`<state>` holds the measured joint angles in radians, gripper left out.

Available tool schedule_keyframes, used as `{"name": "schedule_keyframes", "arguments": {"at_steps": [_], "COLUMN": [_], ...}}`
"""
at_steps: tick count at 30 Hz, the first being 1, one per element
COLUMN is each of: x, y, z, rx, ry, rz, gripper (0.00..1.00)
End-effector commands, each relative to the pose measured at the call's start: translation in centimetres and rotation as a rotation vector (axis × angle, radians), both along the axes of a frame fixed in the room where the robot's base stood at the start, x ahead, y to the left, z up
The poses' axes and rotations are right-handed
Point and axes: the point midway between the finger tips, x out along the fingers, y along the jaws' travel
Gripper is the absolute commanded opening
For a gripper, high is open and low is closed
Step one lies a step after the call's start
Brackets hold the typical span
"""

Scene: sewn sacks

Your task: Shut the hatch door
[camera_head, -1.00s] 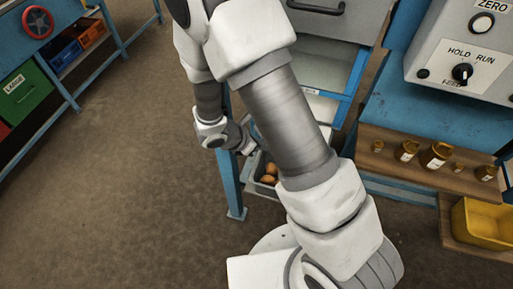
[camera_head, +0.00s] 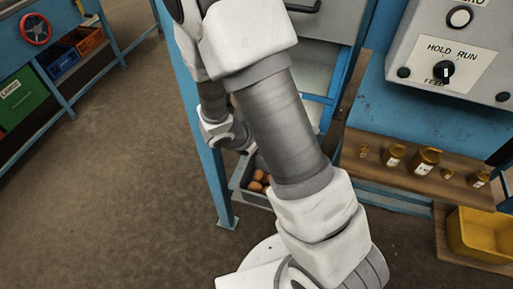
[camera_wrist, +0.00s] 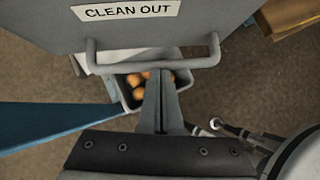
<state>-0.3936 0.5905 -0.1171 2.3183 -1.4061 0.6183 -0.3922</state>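The hatch door is a grey panel labelled CLEAN OUT (camera_wrist: 180,30) at the top of the wrist view. It carries a U-shaped bar handle (camera_wrist: 205,63). My gripper (camera_wrist: 160,76) points at the handle with its fingers together. The fingertips are at or just under the middle of the bar; I cannot tell whether they touch it. No object shows between the fingers. In the head view my gripper (camera_head: 245,147) is low beside a blue frame leg, partly hidden by my arm. I cannot make out the hatch door there.
A grey bin (camera_wrist: 125,95) with several orange-brown round things stands below the handle; it also shows in the head view (camera_head: 240,185). A blue leg (camera_head: 217,185) stands left of it. A wooden shelf with brown jars (camera_head: 425,160) and a yellow bin (camera_head: 485,235) are at right. Floor at left is clear.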

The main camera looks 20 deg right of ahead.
Motion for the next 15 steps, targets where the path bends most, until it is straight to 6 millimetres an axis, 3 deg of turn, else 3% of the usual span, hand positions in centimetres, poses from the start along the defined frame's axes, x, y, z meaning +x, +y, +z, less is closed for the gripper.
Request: {"name": "schedule_keyframes", "arguments": {"at_steps": [15], "x": [1.5], "y": [-5.7], "z": [-0.1], "rx": [0.001], "ry": [-0.001], "rz": [-0.016], "gripper": [0.0]}}
